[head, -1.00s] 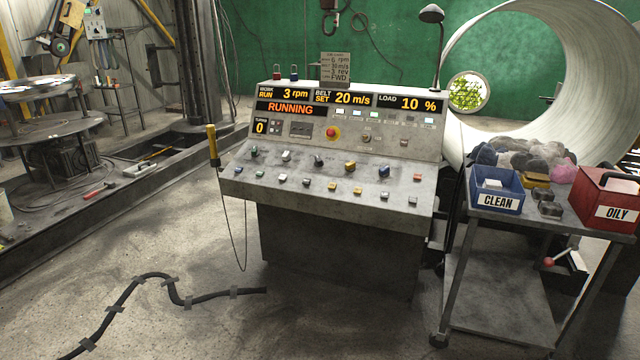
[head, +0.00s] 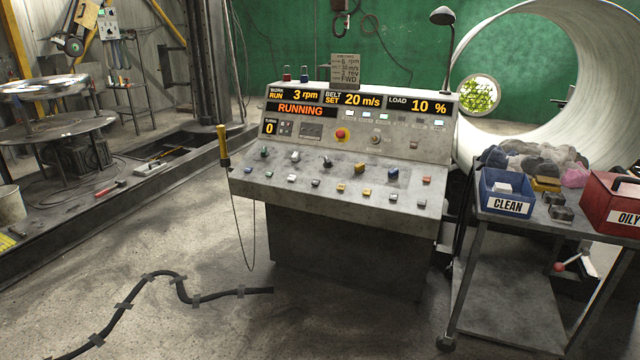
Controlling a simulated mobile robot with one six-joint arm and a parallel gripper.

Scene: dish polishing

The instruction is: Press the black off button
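The grey control console (head: 345,205) stands in the middle of the head view. Its sloping panel carries several small knobs and buttons, in green, white, yellow, blue, red and dark colours. A dark control (head: 327,162) sits near the middle of the upper row. The labels are too small to read, so I cannot tell which control is the black off button. The display (head: 301,111) reads RUNNING, with work 3 rpm, belt 20 m/s and load 10 %. My gripper is not in view.
A cart (head: 515,280) with a blue CLEAN bin (head: 507,207) and a red OILY box (head: 612,217) stands close right of the console. A taped black cable (head: 130,300) crosses the floor at the front left. The floor before the console is otherwise open.

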